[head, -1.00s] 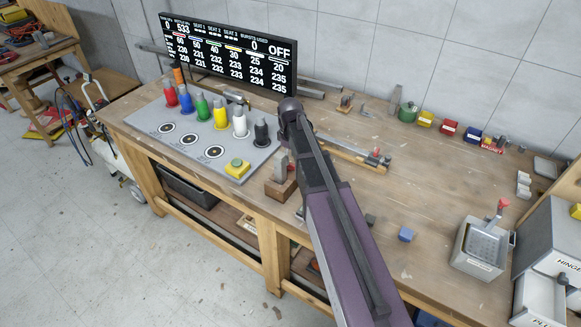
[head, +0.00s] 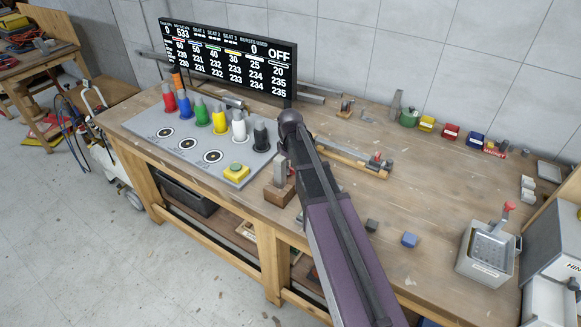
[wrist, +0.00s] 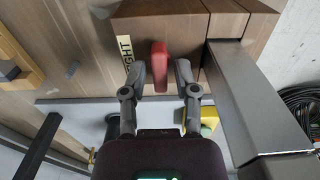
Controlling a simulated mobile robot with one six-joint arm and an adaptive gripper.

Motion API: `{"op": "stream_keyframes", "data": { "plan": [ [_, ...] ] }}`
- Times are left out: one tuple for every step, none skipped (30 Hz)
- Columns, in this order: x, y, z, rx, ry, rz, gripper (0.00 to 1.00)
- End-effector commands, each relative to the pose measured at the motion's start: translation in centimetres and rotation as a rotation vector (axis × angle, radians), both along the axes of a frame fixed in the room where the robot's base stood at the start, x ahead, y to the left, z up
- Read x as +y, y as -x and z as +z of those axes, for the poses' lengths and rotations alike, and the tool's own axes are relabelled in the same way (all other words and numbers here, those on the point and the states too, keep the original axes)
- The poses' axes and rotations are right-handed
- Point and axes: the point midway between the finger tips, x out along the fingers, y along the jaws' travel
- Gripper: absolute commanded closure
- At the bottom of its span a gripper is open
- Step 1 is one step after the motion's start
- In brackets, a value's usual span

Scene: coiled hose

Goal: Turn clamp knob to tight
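A red knob (wrist: 160,66) stands out from a brown wooden block (wrist: 182,30) in the wrist view. A pale label ending in "GHT" (wrist: 126,50) is on the block, left of the knob. My gripper (wrist: 159,74) has one finger on each side of the knob, with a narrow gap showing on both sides. It is open and not closed on the knob. In the head view a wooden block with a grey metal piece (head: 279,192) stands by the bench's front edge and seems to be the same block.
A grey bar (wrist: 245,95) runs close right of the gripper. A grey panel (head: 150,118) with coloured bottles and a yellow button (head: 236,172) lies left of the block.

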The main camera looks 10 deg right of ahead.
Motion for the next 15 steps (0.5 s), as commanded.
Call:
{"op": "stream_keyframes", "data": {
  "plan": [
    [0.0, 0.0, 0.0, 0.0, 0.0, 0.0, 0.89],
    [0.0, 0.0, 0.0, 0.0, 0.0, 0.0, 0.98],
    [0.0, 0.0, 0.0, 0.0, 0.0, 0.0, 1.0],
    [0.0, 0.0, 0.0, 0.0, 0.0, 0.0, 1.0],
    [0.0, 0.0, 0.0, 0.0, 0.0, 0.0, 1.0],
    [0.0, 0.0, 0.0, 0.0, 0.0, 0.0, 1.0],
    [0.01, 0.01, 0.0, 0.0, 0.0, 0.0, 1.0],
    [0.01, 0.01, -0.01, 0.0, 0.0, 0.0, 1.0],
    [0.01, 0.01, -0.01, 0.0, 0.0, 0.0, 1.0],
    [0.01, 0.01, -0.01, 0.0, 0.0, -0.001, 1.0],
    [0.01, 0.01, -0.01, 0.0, 0.0, -0.003, 1.0],
    [0.0, 0.01, -0.01, 0.0, 0.0, -0.005, 1.0],
    [0.0, 0.01, -0.01, 0.0, 0.0, -0.008, 1.0],
    [0.0, 0.01, -0.01, 0.0, 0.0, -0.012, 1.0],
    [0.0, 0.01, -0.01, 0.0, 0.0, -0.018, 1.0]
  ]
}}
